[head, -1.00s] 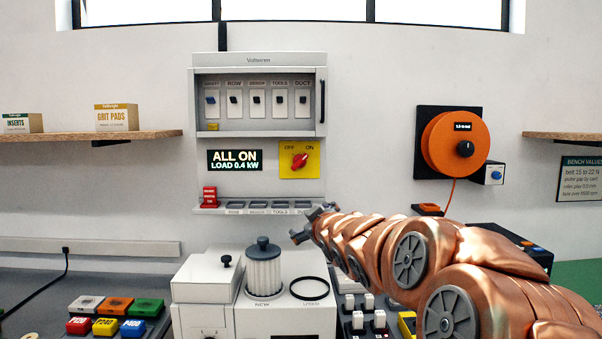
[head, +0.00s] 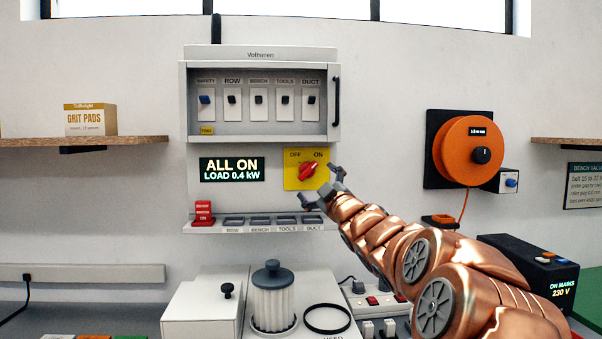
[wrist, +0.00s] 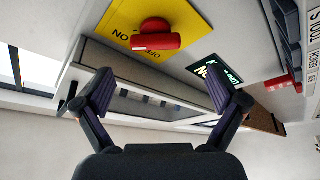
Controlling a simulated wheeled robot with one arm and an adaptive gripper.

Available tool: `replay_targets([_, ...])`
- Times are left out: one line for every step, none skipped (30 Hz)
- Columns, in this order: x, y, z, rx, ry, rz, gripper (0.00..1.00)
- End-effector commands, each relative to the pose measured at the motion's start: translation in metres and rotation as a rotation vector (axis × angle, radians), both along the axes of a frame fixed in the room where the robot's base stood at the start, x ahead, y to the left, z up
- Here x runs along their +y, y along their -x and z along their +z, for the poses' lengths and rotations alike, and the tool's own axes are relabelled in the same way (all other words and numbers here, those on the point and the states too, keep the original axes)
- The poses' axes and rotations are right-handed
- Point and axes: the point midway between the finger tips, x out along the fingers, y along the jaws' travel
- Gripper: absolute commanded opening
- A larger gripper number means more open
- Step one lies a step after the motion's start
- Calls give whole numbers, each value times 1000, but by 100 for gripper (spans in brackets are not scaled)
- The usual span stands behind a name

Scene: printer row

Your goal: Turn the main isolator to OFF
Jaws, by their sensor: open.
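The main isolator is a red rotary handle (head: 308,171) on a yellow plate (head: 291,183) marked OFF at left and ON at right. The handle slants up to the right, toward ON. Above the plate is the grey Volteren cabinet (head: 261,53). A display (head: 232,169) to the left reads ALL ON, LOAD 0.4 kW. My gripper (head: 322,184) is open and empty, just right of and below the handle in the head view. In the wrist view the red handle (wrist: 156,41) and yellow plate (wrist: 185,14) lie ahead of my open fingers (wrist: 160,92), apart from them.
A ledge (head: 205,226) with labelled slots and a red lockout item (head: 203,213) sits below the plate. A white machine with a filter (head: 272,300) stands beneath. An orange reel (head: 466,150) hangs at right.

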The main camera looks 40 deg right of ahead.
Motion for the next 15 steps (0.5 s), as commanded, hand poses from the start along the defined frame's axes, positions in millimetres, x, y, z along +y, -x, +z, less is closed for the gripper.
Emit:
replay_targets([-4,-2,2,0,0,-4,96])
replay_targets([-6,-3,2,0,0,-7,96])
replay_targets([-9,-6,3,1,-1,-10,96])
replay_targets([-11,-9,4,1,-2,-12,96])
replay_targets([-13,-12,4,2,-2,-13,96])
replay_targets([-15,-16,5,3,-3,-13,96])
replay_targets([-17,-19,6,3,-3,-14,96])
replay_targets([-19,-22,8,2,-3,-15,96])
replay_targets([-21,-26,10,0,-3,-16,96])
replay_targets([-22,-29,12,-1,-1,-16,96])
replay_targets([-24,-33,13,-1,-1,-16,96])
replay_targets([-25,-37,14,0,-1,-15,96])
replay_targets([-26,-40,14,0,-2,-16,96])
replay_targets([-27,-43,14,1,-3,-15,96])
replay_targets([-29,-47,15,2,-3,-15,96])
